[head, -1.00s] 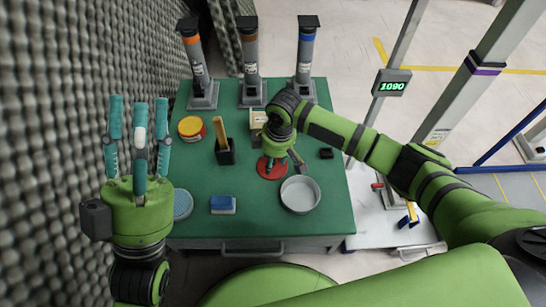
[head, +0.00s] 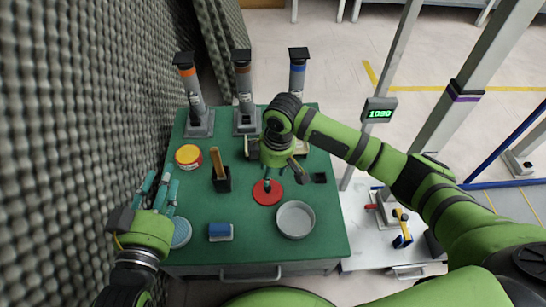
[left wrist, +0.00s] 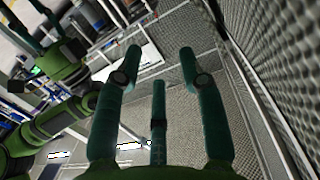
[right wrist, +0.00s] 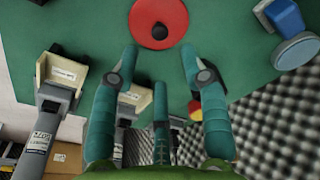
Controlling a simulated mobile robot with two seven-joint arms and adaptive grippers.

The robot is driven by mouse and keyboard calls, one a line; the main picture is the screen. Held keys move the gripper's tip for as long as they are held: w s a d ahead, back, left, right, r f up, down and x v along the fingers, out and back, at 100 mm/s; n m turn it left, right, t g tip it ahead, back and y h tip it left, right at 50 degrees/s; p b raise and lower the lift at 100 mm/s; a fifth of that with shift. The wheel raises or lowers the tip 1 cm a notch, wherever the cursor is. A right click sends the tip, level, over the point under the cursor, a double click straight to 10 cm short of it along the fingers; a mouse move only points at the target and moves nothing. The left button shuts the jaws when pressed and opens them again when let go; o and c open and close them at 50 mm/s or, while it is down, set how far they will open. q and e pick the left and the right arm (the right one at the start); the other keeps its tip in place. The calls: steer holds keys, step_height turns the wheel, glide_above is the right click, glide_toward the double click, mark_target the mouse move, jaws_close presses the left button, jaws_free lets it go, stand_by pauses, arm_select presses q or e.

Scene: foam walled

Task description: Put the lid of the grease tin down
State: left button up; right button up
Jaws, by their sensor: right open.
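The red round lid (head: 264,198) with a dark knob lies flat on the green table, just left of and behind an open grey round tin (head: 295,219). It also shows at the top of the right wrist view (right wrist: 158,14). My right gripper (head: 268,183) is above the lid, fingers pointing down. In the right wrist view its fingers (right wrist: 160,60) are spread and empty, with the knob beyond them, apart from the tips. My left gripper (head: 161,186) is at the table's left edge, its fingers spread. The left wrist view shows nothing between them (left wrist: 160,70).
A red-and-yellow tin (head: 188,157), a dark holder with a wooden handle (head: 221,180), a blue block (head: 220,231) and a blue-grey disc (head: 181,232) are on the table. Several grey posts (head: 245,118) stand along the back. A foam wall (head: 70,140) borders the left.

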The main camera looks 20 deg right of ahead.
steer(key=s+a+r+m+t+y+p, duration=0.1)
steer(key=s+a+r+m+t+y, duration=0.2)
steer(key=s+a+t+y, duration=0.35)
arm_select(q)
steer(key=s+a+f+n+g+y, duration=0.1)
steer(key=s+a+f+g+y, duration=0.1)
steer(key=f+g, duration=0.3)
step_height(320, 180, down, 4)
steer(key=shift+s+a+r, duration=0.25)
steer(key=shift+s+a, duration=0.3)
steer(key=shift+a, duration=0.05)
arm_select(e)
steer(key=s+d+r+m+t+h, duration=0.2)
steer(key=d, duration=0.3)
steer(key=s+d+r+m+t+h, duration=0.2)
steer(key=s+d+m+h, duration=0.1)
steer(key=d, duration=0.2)
steer(key=shift+r, duration=0.35)
steer(key=shift+h, duration=0.25)
